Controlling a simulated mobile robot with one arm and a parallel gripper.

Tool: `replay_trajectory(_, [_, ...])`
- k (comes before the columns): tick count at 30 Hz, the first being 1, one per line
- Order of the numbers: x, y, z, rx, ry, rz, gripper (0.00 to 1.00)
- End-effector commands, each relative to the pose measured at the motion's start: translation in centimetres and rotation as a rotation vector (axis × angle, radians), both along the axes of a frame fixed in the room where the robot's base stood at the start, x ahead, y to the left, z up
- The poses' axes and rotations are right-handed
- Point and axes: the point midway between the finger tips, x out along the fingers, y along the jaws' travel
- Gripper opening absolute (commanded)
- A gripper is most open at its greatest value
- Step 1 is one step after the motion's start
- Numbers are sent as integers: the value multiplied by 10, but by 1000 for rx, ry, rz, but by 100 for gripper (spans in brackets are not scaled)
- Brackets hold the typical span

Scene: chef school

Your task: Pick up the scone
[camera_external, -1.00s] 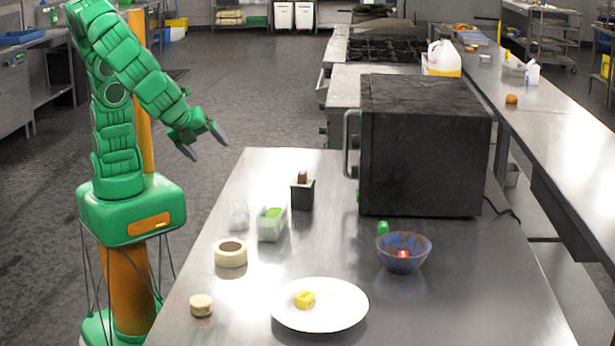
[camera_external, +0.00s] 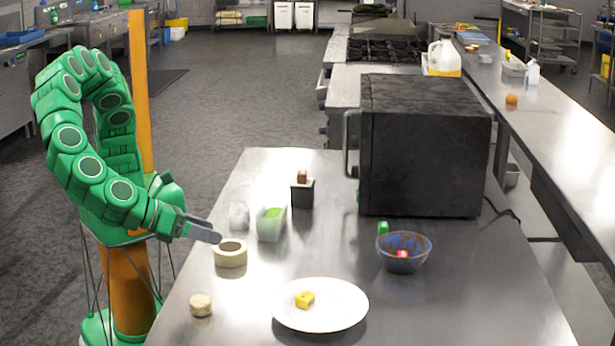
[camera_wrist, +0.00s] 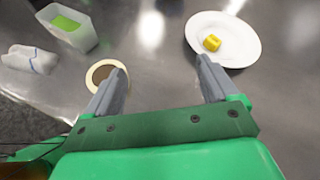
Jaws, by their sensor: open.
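My gripper (camera_external: 207,233) is over the table's left edge, above and behind the scone, close to the ring in the picture. In the wrist view my gripper (camera_wrist: 160,70) has its two fingers spread apart with nothing between them. The ring (camera_wrist: 91,76) shows just beside the left finger there.
A white plate (camera_external: 340,321) with a yellow piece (camera_external: 304,299) is right of the scone. A tub with green content (camera_external: 271,224), a dark block holder (camera_external: 302,194) and a blue bowl (camera_external: 404,253) stand further back. A large black oven (camera_external: 425,145) fills the back right.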

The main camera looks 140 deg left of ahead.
Motion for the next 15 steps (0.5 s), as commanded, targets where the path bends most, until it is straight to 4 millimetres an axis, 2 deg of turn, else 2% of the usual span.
replay_trajectory(1, [9, -17, -12, 22, 23, -50, 87])
replay_trajectory(3, [19, -38, -26, 54, 53, -116, 87])
replay_trajectory(9, [35, -88, -60, 124, 124, -267, 87])
replay_trajectory(12, [39, -104, -72, 142, 145, -311, 87])
replay_trajectory(15, [41, -112, -77, 152, 156, -334, 87])
